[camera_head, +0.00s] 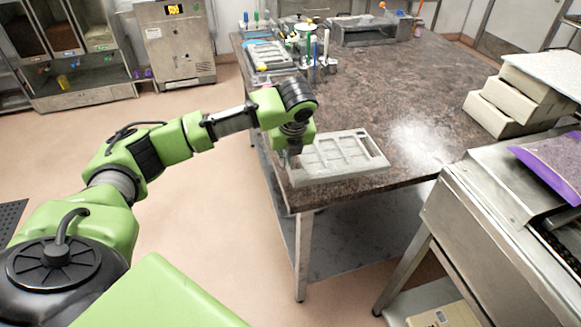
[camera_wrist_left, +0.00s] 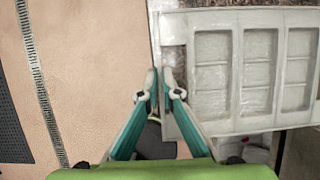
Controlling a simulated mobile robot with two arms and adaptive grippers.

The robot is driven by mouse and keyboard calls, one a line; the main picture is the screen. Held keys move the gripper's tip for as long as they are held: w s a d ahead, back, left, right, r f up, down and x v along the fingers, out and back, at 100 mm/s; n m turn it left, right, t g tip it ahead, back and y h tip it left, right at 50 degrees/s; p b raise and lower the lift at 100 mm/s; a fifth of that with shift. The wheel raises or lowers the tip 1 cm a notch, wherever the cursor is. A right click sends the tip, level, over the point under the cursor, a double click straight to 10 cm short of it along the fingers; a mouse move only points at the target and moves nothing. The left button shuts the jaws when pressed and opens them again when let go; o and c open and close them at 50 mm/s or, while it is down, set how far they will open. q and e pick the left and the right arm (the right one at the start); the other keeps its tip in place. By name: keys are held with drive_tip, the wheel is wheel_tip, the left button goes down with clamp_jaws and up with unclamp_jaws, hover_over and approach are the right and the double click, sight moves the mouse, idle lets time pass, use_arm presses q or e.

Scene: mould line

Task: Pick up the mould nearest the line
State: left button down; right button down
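A pale grey mould (camera_head: 343,168) with several rectangular compartments is at the near corner of the brown stone-topped table. I cannot tell whether it rests on the top or is slightly raised. My left gripper (camera_head: 294,158) comes down at the mould's left end. In the left wrist view, the gripper's fingertips (camera_wrist_left: 159,80) are close together across the end wall of the mould (camera_wrist_left: 235,121): one finger is outside, the other in the end slot. The fingers look shut on that wall. My right gripper is not in view.
The stone table (camera_head: 420,95) has free room behind the mould. Bottles (camera_head: 310,50) and a tray (camera_head: 268,55) stand at its far left. Pale stepped blocks (camera_head: 505,105) sit at the right. A steel machine (camera_head: 490,235) stands close on the right.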

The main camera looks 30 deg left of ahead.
use_arm(q)
drive_tip(key=s+d+r+p, duration=0.2)
drive_tip(key=s+r+p, duration=0.2)
drive_tip(key=s+r, duration=0.6)
drive_tip(key=shift+s+d, duration=0.25)
drive_tip(key=shift+d, duration=0.05)
drive_tip(key=shift+r, duration=0.1)
idle(0.3)
